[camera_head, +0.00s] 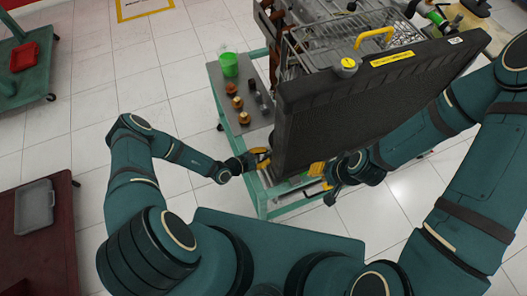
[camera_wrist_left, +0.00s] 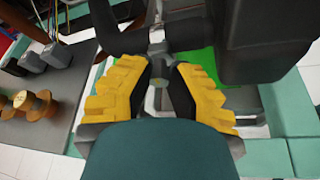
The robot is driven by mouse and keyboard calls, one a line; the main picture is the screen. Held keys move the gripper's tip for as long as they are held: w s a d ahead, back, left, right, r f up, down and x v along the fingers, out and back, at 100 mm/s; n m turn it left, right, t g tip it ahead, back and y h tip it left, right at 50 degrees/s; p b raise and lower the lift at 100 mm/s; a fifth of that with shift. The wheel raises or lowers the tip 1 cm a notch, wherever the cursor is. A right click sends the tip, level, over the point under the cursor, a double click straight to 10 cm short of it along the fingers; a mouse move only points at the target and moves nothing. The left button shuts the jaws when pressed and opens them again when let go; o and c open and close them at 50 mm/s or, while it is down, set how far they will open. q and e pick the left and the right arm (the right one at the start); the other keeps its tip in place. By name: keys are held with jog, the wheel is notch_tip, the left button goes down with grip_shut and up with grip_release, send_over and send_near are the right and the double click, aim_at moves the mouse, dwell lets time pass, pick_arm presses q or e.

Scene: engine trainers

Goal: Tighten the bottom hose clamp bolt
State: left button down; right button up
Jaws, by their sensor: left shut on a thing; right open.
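My left gripper (camera_head: 260,160) is at the lower left corner of the big black radiator (camera_head: 350,115). In the left wrist view its yellow-padded fingers (camera_wrist_left: 157,90) are shut on a grey metal part (camera_wrist_left: 155,38) that runs up between them. Whether this is a tool or the clamp hardware I cannot tell. The bottom hose clamp bolt cannot be made out; the fingers and radiator may hide it. My right gripper (camera_head: 325,182) is open in front of the radiator's lower edge, with nothing seen between its fingers.
The green engine stand (camera_head: 229,120) carries a grey shelf with a green cup (camera_head: 229,64) and several brass and grey fittings (camera_head: 238,103). A dark red table (camera_head: 62,240) with a grey tray (camera_head: 35,207) stands at left. The tiled floor between is clear.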

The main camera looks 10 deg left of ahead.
pick_arm(q)
jog(key=shift+d+m+p, duration=0.1)
jog(key=shift+m+p, duration=0.3)
jog(key=shift+p, duration=0.15)
jog(key=c, duration=0.9)
grip_release()
jog(key=v, duration=1.2)
jog(key=shift+s+d+f, duration=0.1)
